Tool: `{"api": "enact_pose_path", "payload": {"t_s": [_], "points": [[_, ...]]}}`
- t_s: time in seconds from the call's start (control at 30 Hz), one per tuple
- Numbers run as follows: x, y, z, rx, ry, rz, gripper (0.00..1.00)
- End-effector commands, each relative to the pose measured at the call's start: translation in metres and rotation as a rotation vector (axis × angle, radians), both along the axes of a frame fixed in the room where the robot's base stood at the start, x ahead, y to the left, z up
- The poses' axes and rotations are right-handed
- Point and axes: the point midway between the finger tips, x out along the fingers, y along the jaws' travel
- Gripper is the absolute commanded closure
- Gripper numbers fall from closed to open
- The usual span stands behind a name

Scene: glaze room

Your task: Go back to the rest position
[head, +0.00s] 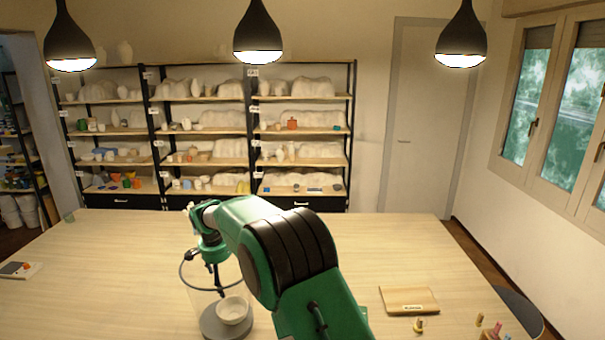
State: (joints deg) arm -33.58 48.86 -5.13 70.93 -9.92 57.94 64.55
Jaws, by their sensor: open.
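My arm reaches out over the wooden table (120,255), bent at the elbow, with its end pointing down. My gripper (219,290) is small and dark in this view, and open. It is just above and to the left of a white bowl (232,309), with nothing seen between its fingers. The bowl stands on a round grey base (212,325). A faint clear outline shows around the bowl and gripper; I cannot tell exactly what it is. My arm hides part of the table's middle.
A wooden board (409,299) and small coloured items (418,325) lie at the right. Shelves (205,130) stand behind the table. The table's left middle is clear.

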Motion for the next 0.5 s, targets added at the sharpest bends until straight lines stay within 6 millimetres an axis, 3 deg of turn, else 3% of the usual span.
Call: {"api": "enact_pose_path", "payload": {"t_s": [0.2, 0.5], "points": [[0.003, -0.020, 0.064, 0.066, -0.069, -0.047, 0.04], [-0.016, -0.079, 0.127, 0.084, -0.099, -0.024, 0.04]]}}
